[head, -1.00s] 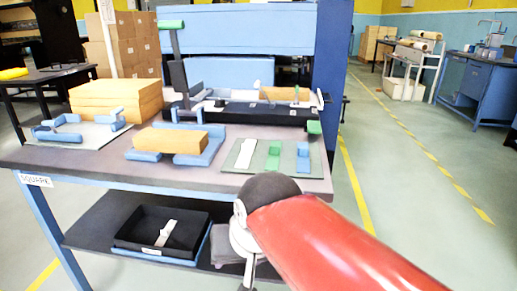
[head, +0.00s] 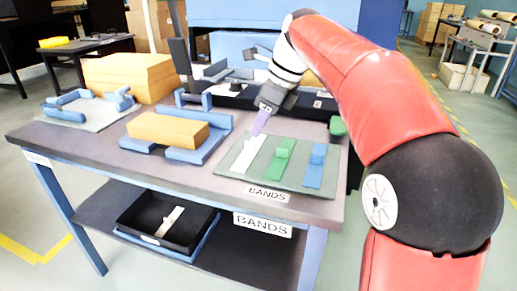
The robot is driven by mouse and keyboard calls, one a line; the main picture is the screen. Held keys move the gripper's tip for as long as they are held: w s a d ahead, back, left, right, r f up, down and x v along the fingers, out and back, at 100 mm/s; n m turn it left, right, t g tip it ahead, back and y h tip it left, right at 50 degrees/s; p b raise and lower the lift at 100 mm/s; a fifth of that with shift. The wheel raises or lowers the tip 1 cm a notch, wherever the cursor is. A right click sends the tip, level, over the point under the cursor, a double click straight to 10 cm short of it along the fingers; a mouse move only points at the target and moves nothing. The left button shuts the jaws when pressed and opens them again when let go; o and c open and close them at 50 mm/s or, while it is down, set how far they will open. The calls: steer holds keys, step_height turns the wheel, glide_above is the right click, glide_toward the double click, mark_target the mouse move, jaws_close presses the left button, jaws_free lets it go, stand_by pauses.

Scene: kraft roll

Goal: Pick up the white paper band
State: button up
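The white paper band (head: 246,157) lies at the left of a grey-green mat (head: 232,176) on the table, beside a green band (head: 280,160) and a blue band (head: 316,166). My gripper (head: 259,126), with purple fingers, points down at the far end of the white band. Its fingertips appear just above or at the band; I cannot tell whether they touch. The fingers are seen edge-on, so their opening is hidden. Another white strip (head: 169,221) lies in a black tray (head: 150,239) on the lower shelf.
A tan block (head: 167,131) sits in a blue holder left of the mat. A tan stack (head: 127,76) and a grey plate with blue blocks (head: 84,112) stand further left. A dark fixture (head: 232,98) stands behind. BANDS labels mark the front edge.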

mark_target(247, 150)
steer(key=x, duration=0.6)
steer(key=shift+w+b, duration=0.1)
steer(key=shift+b, duration=0.3)
steer(key=shift+r, duration=0.1)
jaws_close()
